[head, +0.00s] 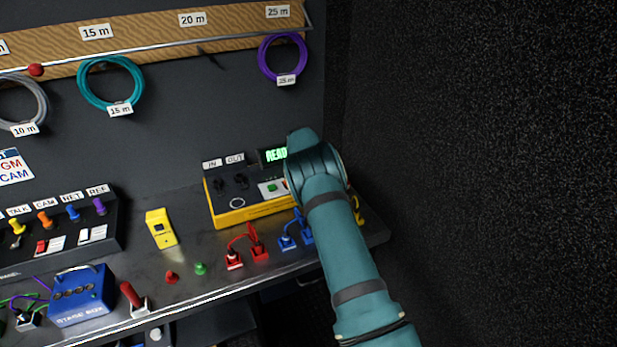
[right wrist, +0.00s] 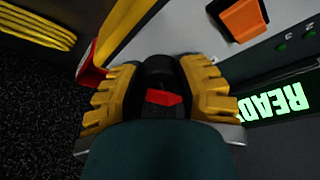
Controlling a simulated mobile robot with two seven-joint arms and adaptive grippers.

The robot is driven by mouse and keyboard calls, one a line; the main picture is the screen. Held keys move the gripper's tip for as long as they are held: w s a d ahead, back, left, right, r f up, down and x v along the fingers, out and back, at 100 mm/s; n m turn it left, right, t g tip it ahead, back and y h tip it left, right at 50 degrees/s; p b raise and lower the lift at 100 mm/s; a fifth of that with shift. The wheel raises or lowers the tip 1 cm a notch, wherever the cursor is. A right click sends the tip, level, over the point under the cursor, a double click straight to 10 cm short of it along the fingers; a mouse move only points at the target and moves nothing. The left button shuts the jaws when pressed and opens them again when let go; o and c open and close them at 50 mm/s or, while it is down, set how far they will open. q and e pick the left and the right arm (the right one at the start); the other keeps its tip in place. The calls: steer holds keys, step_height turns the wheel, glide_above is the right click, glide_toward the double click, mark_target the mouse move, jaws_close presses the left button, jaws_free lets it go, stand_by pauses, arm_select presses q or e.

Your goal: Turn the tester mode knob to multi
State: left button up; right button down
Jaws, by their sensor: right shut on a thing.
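The yellow-edged tester (head: 262,209) stands on the bench against the back wall, with IN and OUT labels above its left part. The display also shows upside down in the right wrist view (right wrist: 278,104). There, the black mode knob (right wrist: 160,69) with a red pointer (right wrist: 164,98) sits between the yellow fingers of my right gripper (right wrist: 162,84), which is shut on it. The mode labels are not readable. In the head view my arm hides the knob and gripper. My left gripper is not in view.
Red plugs (head: 258,249) and blue plugs (head: 288,242) lie in front of the tester. A yellow handheld device (head: 161,228) stands to its left, and a blue stage box (head: 82,296) further left. A dark wall (head: 480,150) bounds the right side.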

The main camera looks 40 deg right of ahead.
steer(key=m+g, duration=0.1)
steer(key=m, duration=0.1)
steer(key=m+b, duration=0.1)
steer(key=m, duration=0.1)
steer(key=shift+f+m+g+h, duration=0.15)
steer(key=shift+m+g+h, duration=0.15)
steer(key=shift+m+g, duration=0.1)
steer(key=shift+a, duration=0.1)
stand_by(0.3)
steer(key=c, duration=0.6)
jaws_free()
steer(key=w+v, duration=0.1)
steer(key=v, duration=1.1)
steer(key=shift+s, duration=0.45)
steer(key=shift+a, duration=0.1)
